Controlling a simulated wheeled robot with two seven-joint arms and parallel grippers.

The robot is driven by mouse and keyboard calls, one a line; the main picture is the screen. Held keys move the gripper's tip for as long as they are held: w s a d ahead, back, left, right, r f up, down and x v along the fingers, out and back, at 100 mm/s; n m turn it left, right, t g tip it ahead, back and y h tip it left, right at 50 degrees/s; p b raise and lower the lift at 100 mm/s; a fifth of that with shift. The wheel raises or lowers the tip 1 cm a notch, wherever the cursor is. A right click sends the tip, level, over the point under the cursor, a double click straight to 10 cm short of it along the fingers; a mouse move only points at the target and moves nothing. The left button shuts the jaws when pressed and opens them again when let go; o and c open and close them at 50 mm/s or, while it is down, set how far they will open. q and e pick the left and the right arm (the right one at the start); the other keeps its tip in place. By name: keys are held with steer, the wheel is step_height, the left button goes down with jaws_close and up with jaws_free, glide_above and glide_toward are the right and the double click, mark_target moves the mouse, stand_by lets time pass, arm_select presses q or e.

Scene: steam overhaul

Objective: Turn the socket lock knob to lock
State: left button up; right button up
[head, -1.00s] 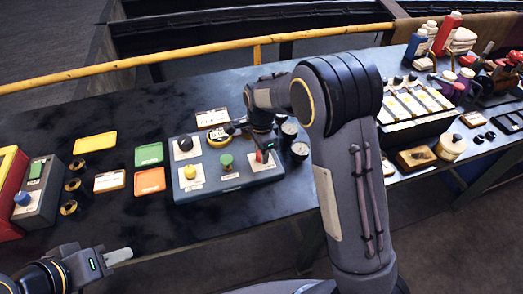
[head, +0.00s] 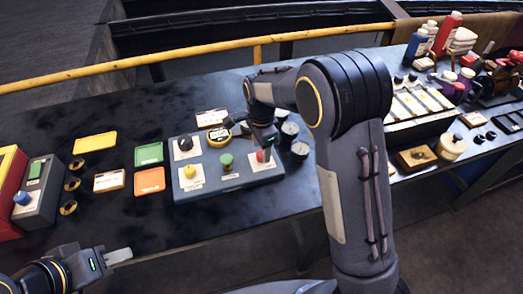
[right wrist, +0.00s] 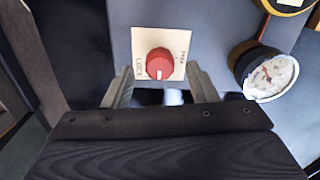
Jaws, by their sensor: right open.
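The red lock knob (head: 263,155) sits at the right end of the blue-grey control panel (head: 240,182). In the right wrist view the round red knob (right wrist: 159,63) stands on a cream plate marked LOCK on its left; the marking on its right is hard to read. The knob's white mark points toward the bottom of that picture. My right gripper (right wrist: 160,80) is open, with its fingers on either side of the knob and apart from it. My left gripper (head: 118,256) is at the lower left, away from the panel; its finger gap is not clear.
The panel also bears a black knob (head: 185,143), a yellow button (head: 189,171) and a green button (head: 226,160). Round gauges (head: 290,129) stand close to its right. Coloured trays (head: 149,153) lie to its left. The dark table in front of the panel is clear.

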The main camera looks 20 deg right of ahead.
step_height(320, 180, up, 6)
steer(key=shift+f, duration=0.1)
stand_by(0.5)
steer(key=s+d+r+n+t+y, duration=0.1)
steer(key=s+d+r+n+y, duration=0.15)
steer(key=s, duration=0.45)
steer(key=s+d+r+n+t+y, duration=0.1)
steer(key=s+d+r+n, duration=0.1)
steer(key=s+n, duration=0.35)
steer(key=s+d+r+n+t+y, duration=0.1)
steer(key=s+d+r+n+t, duration=0.15)
steer(key=s, duration=0.55)
steer(key=s+a+f+n+t, duration=0.1)
steer(key=s+f+n, duration=0.1)
steer(key=s+n, duration=0.2)
steer(key=s, duration=0.3)
steer(key=shift+s+h, duration=0.35)
steer(key=shift+w+a, duration=0.1)
